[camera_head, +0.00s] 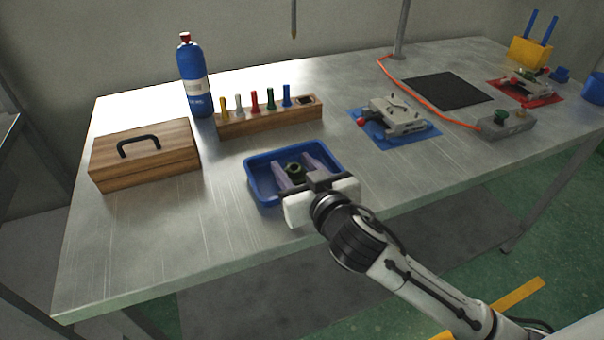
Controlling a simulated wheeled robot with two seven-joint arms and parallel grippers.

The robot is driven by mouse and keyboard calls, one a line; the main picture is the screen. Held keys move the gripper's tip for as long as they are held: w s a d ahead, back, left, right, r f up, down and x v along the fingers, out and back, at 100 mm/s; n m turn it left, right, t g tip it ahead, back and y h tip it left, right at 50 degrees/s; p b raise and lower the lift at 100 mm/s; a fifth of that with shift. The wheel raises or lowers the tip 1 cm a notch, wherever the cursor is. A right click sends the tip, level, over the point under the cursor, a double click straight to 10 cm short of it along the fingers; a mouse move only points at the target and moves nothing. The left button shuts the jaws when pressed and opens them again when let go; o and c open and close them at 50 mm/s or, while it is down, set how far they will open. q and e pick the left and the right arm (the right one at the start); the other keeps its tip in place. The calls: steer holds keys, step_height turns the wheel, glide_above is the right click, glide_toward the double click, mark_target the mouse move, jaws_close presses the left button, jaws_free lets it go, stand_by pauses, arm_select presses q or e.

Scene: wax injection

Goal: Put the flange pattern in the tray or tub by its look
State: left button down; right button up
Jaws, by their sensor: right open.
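A small dark green ring-shaped piece (294,170), which looks like the flange pattern, lies in the blue tray (258,196) near the table's front edge. My right gripper (292,165) reaches over the tray. Its two pale fingers are apart, one on each side of the green piece, and I cannot tell whether they touch it. The gripper body hides the front right part of the tray. A blue tub (594,89) stands at the far right edge of the view. My left gripper is out of view.
A wooden box (145,158) and a rack of coloured tools (270,118) stand left of and behind the tray. A blue bottle (194,80) stands upright behind. Metal fixtures (396,113) sit on a blue mat, right of the tray. A black mat (447,90) is bare.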

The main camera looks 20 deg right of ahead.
steer(key=v, duration=1)
steer(key=shift+s, duration=0.4)
steer(key=shift+s+d+r, duration=0.1)
steer(key=shift+s+r, duration=0.15)
steer(key=shift+s, duration=0.3)
